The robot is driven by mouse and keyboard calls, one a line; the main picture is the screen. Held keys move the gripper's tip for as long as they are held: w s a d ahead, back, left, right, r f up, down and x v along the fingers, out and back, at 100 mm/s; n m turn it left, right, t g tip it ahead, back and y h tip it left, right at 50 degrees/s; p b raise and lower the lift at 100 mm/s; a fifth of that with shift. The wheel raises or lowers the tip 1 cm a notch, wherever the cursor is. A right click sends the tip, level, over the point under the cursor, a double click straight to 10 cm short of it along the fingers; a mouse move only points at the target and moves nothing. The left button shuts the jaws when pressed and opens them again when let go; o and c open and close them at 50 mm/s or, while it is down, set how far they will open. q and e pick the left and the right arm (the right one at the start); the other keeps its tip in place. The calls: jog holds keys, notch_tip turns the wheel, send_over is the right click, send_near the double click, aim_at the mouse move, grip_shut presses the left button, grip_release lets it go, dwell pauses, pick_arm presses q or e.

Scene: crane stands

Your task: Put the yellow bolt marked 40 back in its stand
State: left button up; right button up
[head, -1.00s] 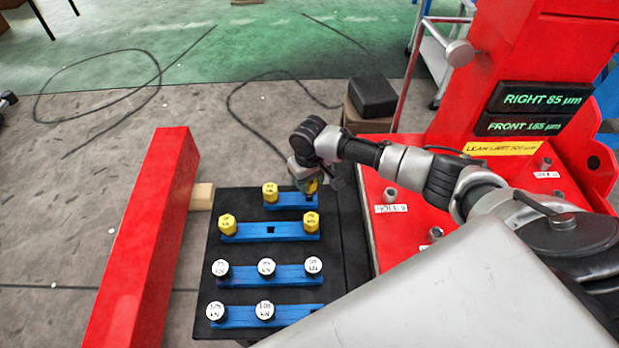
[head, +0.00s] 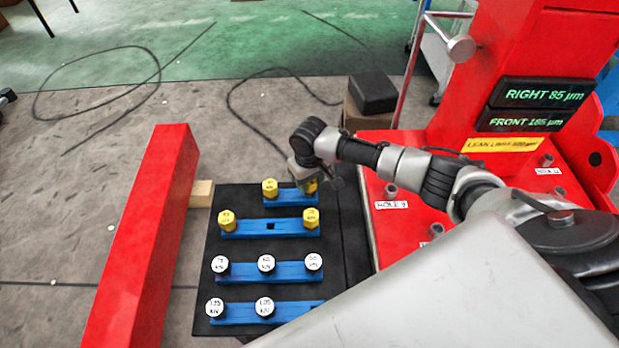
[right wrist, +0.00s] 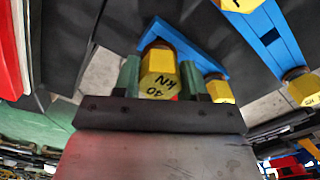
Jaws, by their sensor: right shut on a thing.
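The yellow hex bolt marked 40 kN (right wrist: 158,82) sits between the two green fingers of my right gripper (right wrist: 157,76), which is shut on it. In the head view, my right gripper (head: 305,184) is at the right end of the back blue stand (head: 290,197), with a little of the yellow bolt (head: 312,187) showing. The blue stand (right wrist: 192,48) also shows right behind the bolt in the right wrist view. The bolt's shank is hidden, so I cannot tell how deep it sits in the stand. My left gripper is not in view.
Another yellow bolt (head: 269,188) stands on the same stand's left end. The stand in front (head: 253,230) holds two yellow bolts around an empty square hole (head: 270,226). White-topped bolts stand on the nearer blue stands. A red beam (head: 150,230) lies left; the red machine is right.

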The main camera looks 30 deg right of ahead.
jog(key=shift+f+b, duration=0.3)
jog(key=shift+f, duration=0.6)
jog(key=o, duration=1.1)
jog(key=shift+c, duration=0.2)
jog(key=shift+r, duration=0.1)
notch_tip(320, 180, up, 5)
jog(key=p, duration=0.5)
jog(key=shift+p, duration=0.4)
notch_tip(320, 180, up, 11)
jog(key=shift+b, duration=0.4)
